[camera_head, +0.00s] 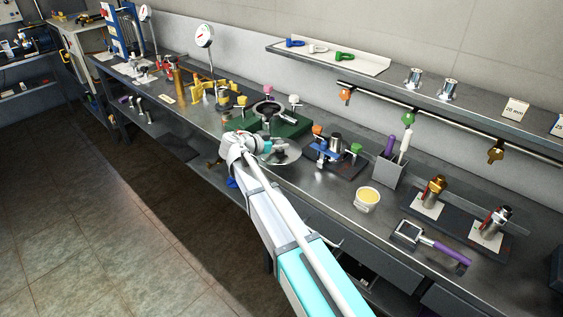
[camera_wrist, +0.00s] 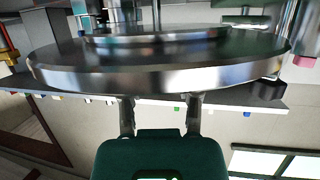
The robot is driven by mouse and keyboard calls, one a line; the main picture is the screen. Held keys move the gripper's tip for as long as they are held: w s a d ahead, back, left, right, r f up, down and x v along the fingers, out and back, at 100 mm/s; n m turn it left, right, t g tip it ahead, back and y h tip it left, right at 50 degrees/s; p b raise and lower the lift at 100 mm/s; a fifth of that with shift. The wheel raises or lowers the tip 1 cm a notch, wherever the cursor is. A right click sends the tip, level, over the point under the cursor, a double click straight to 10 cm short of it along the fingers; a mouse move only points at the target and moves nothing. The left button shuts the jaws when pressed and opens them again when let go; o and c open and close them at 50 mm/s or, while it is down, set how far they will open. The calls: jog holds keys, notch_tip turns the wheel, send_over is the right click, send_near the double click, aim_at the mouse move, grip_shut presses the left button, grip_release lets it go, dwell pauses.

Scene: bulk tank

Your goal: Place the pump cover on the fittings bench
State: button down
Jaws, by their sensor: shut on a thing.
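The pump cover, a shiny round metal disc (camera_head: 282,155), is at the end of my arm in the head view, over the front part of the steel fittings bench (camera_head: 318,190). In the wrist view the disc (camera_wrist: 160,78) fills the upper part, its rim between my two fingers. My gripper (camera_wrist: 160,104) is shut on this rim. In the head view my gripper (camera_head: 264,147) partly covers the cover's left side. I cannot tell whether the cover touches the bench.
A green block with a pump-like fitting (camera_head: 268,113) stands just behind the cover. A blue clamp fixture (camera_head: 337,150) stands to its right, then a yellow-filled cup (camera_head: 367,199) and a grey tool holder (camera_head: 388,172). A purple-handled tool (camera_head: 432,243) lies near the front edge. A shelf (camera_head: 430,97) runs above.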

aim_at(285, 155)
jog(key=shift+d+f+b, duration=0.3)
jog(key=shift+d+f, duration=0.2)
jog(key=shift+f, duration=0.1)
jog(key=shift+f, duration=0.1)
jog(key=shift+d+f+b, duration=0.35)
jog(key=shift+f+b, duration=0.1)
jog(key=shift+b, duration=0.1)
jog(key=shift+f+b, duration=1.45)
jog(key=shift+f, duration=0.05)
jog(key=shift+f, duration=0.1)
jog(key=shift+c, duration=1.5)
grip_release()
jog(key=shift+s+r, duration=0.1)
jog(key=shift+r, duration=0.15)
